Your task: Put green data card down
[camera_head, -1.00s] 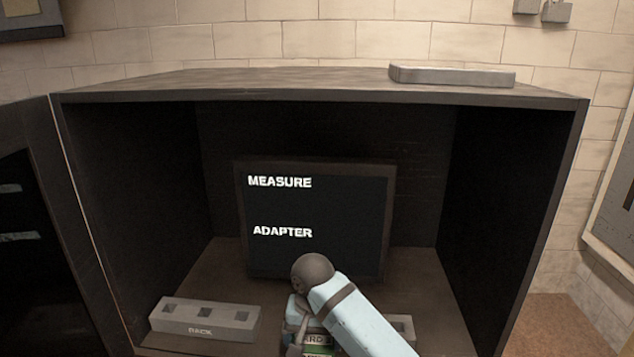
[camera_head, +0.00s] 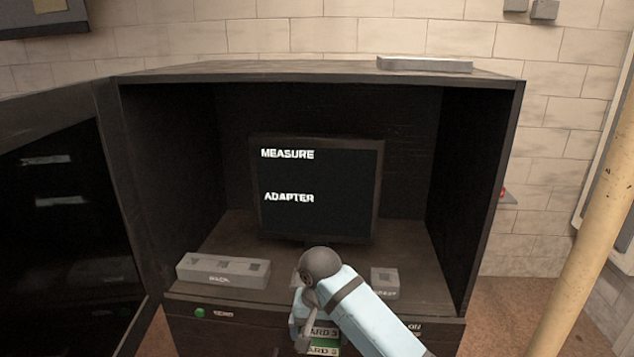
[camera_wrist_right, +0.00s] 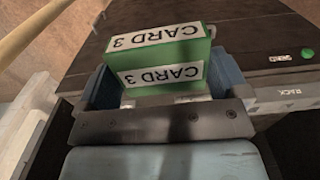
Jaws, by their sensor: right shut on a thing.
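The green data card (camera_wrist_right: 160,60) has white labels reading CARD 3. In the right wrist view it sits between the two fingers of my right gripper (camera_wrist_right: 163,82), which is shut on it. In the head view my right gripper (camera_head: 315,333) is at the bottom centre, in front of the cabinet's front edge. My own arm partly covers the gripper and the card (camera_head: 325,349) there. My left gripper is not in view.
A grey rack block (camera_head: 215,278) with square sockets is at the left of the cabinet floor (camera_head: 240,235). A smaller grey block (camera_head: 385,283) is at the right. A screen (camera_head: 318,180) reads MEASURE and ADAPTER. An open dark door (camera_head: 70,130) stands left; a pole (camera_head: 590,250) stands right.

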